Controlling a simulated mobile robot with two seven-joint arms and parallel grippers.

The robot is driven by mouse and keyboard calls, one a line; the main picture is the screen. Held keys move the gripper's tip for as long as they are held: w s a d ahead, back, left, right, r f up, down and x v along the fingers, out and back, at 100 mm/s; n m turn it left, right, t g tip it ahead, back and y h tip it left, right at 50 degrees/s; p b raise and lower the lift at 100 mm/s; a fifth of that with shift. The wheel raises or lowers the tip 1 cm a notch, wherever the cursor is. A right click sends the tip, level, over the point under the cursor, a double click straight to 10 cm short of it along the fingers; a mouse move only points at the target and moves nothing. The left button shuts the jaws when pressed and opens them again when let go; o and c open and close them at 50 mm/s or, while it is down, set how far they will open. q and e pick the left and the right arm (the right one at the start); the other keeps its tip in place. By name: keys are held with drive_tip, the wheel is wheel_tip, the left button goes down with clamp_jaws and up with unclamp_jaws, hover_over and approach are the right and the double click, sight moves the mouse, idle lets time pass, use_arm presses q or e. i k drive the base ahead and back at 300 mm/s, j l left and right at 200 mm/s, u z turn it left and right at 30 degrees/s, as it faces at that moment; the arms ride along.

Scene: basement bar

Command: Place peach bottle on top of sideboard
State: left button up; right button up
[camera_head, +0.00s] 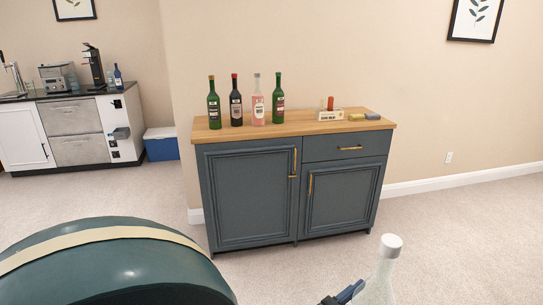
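The sideboard (250,193) is dark blue-grey with a wooden top (413,126) and brass handles, facing me across the carpet. A pale, whitish bottle (379,283) with a white cap is close to me at the bottom right, roughly upright. Its lower part is cut off by the frame. A dark blue part of what looks like my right gripper (344,294) is against its left side, and the bottle appears held well above the floor; the fingertips are mostly hidden. I see no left gripper.
Several bottles, one of them pink (258,108), stand on the left half of the top. A small white box (329,115) and sponges (364,117) are at the back right. The front right top is clear. A large dark green rounded object (110,268) fills the lower left.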

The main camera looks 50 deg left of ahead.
sight(304, 121)
drive_tip(key=i+j+u, duration=0.4)
drive_tip(key=i+j, duration=1.05)
drive_tip(key=i+j+u, duration=0.1)
drive_tip(key=i+j, duration=0.65)
drive_tip(key=i, duration=0.15)
